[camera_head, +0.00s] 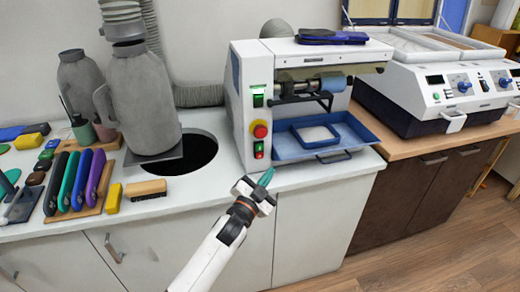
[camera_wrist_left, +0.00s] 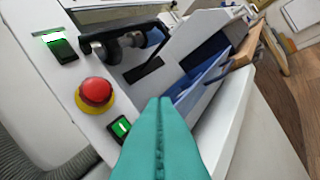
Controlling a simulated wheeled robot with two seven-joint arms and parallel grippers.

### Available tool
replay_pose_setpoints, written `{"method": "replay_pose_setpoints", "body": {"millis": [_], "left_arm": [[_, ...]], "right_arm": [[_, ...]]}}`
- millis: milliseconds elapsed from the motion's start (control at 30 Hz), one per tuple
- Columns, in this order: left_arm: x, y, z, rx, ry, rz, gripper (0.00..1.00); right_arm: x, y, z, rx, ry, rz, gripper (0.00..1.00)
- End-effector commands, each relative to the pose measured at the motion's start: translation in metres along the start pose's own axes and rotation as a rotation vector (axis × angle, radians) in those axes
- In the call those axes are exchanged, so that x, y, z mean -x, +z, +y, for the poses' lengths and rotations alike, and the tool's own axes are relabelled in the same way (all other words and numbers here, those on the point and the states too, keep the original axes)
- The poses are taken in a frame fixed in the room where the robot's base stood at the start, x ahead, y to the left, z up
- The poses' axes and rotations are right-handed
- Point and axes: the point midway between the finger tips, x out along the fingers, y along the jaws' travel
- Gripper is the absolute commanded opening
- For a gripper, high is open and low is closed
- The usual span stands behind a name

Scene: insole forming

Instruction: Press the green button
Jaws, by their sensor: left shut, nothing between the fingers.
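The white pressing machine (camera_head: 250,85) stands on the white counter. A green button (camera_head: 258,100) sits high on its front panel, above a red knob on a yellow ring (camera_head: 260,130). A second small switch (camera_head: 259,151), partly green, is below the knob. In the left wrist view the upper green button (camera_wrist_left: 58,46) is at upper left, the red knob (camera_wrist_left: 95,92) is below it, and the lower green switch (camera_wrist_left: 121,127) is close to the fingertips. My left gripper (camera_head: 266,178) is shut and empty, its teal fingers (camera_wrist_left: 160,108) just in front of the panel's lower part. My right gripper is not in view.
A blue tray (camera_head: 355,132) sticks out of the machine, right of my left gripper. A wooden brush (camera_head: 146,188) and a round hole (camera_head: 200,150) in the counter are to the left. Another white machine (camera_head: 430,80) stands at right.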

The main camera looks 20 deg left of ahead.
Motion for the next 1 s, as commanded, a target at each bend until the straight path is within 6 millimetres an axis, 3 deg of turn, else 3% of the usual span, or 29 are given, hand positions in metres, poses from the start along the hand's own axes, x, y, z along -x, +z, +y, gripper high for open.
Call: {"method": "replay_pose_setpoints", "body": {"millis": [367,1000], "left_arm": [[-0.003,-0.004,0.002,-0.001,-0.001,0.001,0.0],[-0.056,-0.043,0.04,0.0,-0.001,0.002,0.0]], "right_arm": [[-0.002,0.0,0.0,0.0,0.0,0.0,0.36],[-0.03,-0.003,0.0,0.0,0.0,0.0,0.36]]}}
